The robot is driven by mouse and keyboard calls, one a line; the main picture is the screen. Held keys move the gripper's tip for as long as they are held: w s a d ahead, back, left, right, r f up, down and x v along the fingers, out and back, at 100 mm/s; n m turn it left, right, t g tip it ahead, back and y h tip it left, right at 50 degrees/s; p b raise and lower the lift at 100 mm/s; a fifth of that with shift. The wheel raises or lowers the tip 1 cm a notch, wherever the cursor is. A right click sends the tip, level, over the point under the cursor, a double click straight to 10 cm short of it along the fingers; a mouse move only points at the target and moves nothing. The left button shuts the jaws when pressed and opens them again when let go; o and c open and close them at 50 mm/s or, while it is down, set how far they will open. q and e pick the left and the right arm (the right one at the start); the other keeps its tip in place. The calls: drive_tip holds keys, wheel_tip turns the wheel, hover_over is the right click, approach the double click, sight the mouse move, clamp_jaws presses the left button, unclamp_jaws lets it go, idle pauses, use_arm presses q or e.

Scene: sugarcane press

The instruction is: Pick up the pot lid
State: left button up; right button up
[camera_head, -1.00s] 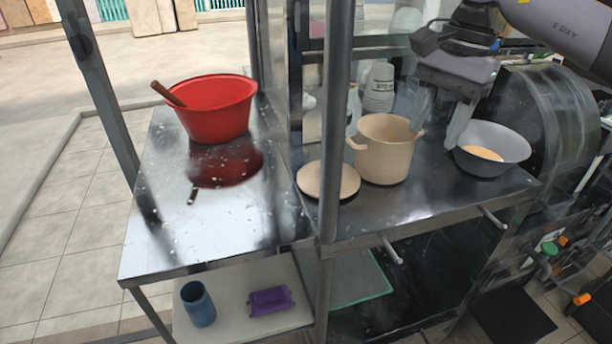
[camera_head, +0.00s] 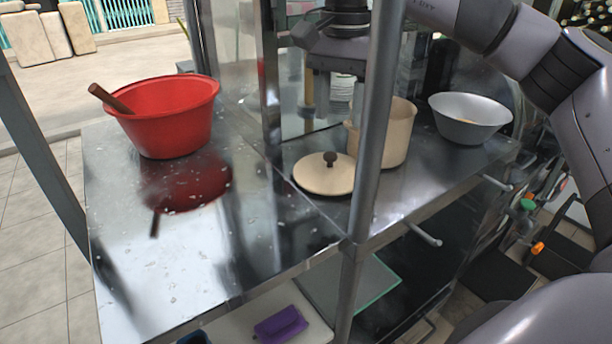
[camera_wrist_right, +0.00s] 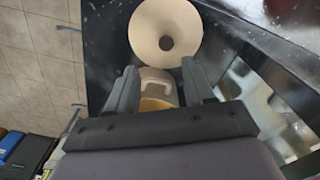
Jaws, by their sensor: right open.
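The round beige pot lid (camera_head: 318,179) lies flat on the metal counter, with its dark knob (camera_head: 331,158) upward. The beige pot (camera_head: 398,137) stands just right of it, partly hidden by a post. My right gripper (camera_head: 338,98) hangs above and behind the lid, partly hidden by the post. In the right wrist view, its two fingers (camera_wrist_right: 162,82) are apart and empty. The lid (camera_wrist_right: 150,22) lies beyond the fingertips there, apart from them, and the pot (camera_wrist_right: 155,86) shows between the fingers. My left gripper is not in view.
A grey metal post (camera_head: 372,130) stands in front of the pot and my right gripper. A red bowl (camera_head: 168,125) with a wooden handle stands at left. A grey bowl (camera_head: 466,132) stands right of the pot.

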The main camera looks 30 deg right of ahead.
sight(330, 154)
drive_tip(key=shift+w+a+f, duration=0.2)
drive_tip(key=shift+a+f, duration=0.05)
drive_tip(key=shift+f, duration=0.1)
drive_tip(key=f, duration=0.6)
drive_tip(key=shift+w+a+f, duration=0.15)
drive_tip(key=shift+a+f, duration=0.05)
drive_tip(key=shift+f, duration=0.2)
clamp_jaws()
